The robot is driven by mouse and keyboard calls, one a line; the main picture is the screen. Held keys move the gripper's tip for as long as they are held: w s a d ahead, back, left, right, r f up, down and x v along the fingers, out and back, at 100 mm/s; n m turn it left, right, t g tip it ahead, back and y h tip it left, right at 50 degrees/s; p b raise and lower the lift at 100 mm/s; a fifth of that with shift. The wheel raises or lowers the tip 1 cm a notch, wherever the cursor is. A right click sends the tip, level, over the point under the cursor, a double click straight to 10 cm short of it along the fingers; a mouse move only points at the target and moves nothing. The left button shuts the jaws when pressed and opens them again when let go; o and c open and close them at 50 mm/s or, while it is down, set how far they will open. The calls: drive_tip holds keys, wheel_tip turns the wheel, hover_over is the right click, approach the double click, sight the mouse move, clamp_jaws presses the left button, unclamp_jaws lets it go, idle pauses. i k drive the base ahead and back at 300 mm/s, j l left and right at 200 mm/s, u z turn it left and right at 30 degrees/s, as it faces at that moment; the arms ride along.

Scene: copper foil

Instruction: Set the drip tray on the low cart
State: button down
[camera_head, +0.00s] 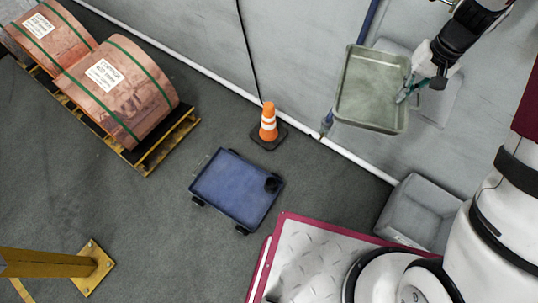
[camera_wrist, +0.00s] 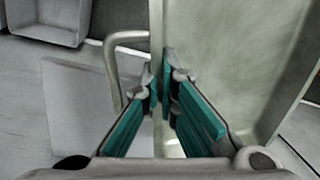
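The drip tray (camera_head: 368,88) is a shallow grey-green rectangular tray, held up in the air at the upper right of the head view. My gripper (camera_head: 408,90) is at the tray's right side, with its teal fingers on the rim. In the wrist view the fingers (camera_wrist: 166,92) close on the wall of the tray (camera_wrist: 235,60), one on each side. The low cart (camera_head: 232,190) is a blue flat-topped cart on the floor, left of and below the tray in the head view. The tray is well apart from it.
A small dark round object (camera_head: 272,184) sits at the cart's right corner. An orange cone (camera_head: 268,124) stands just behind the cart. Copper foil rolls (camera_head: 120,90) lie on a pallet at left. A grey bin (camera_head: 418,212) is at right; a yellow post (camera_head: 45,263) is lower left.

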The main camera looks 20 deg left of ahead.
sight(223, 188)
drive_tip(key=k+j+u, duration=0.2)
drive_tip(key=u, duration=0.2)
drive_tip(key=k+j+u, duration=0.35)
drive_tip(key=u, duration=0.45)
